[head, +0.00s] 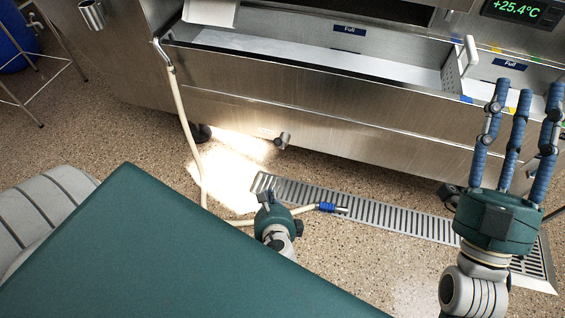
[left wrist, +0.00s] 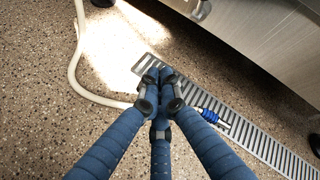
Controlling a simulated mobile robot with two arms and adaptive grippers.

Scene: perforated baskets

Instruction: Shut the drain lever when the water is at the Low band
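A steel basin unit (head: 330,105) stands across the back. Its long left basin (head: 310,52) and its right basin (head: 520,92) each bear a blue "Full" label. Small coloured strips mark the right one; I cannot make out a Low band or a clear water line. A short metal fitting (head: 283,140) sticks out under the front; it also shows in the left wrist view (left wrist: 200,8). I cannot tell whether it is the drain lever. My left gripper (head: 268,195) is low before the unit, its fingertips (left wrist: 162,76) together and apparently empty. My right gripper (head: 524,92) is open, fingers spread, before the right basin.
A pale hose (head: 190,140) hangs from the unit's left end and runs past my left gripper to a blue-collared nozzle (head: 330,208). A slotted floor grate (head: 400,219) lies in front. A wire rack (head: 25,80) with a blue container (head: 15,45) stands at the left.

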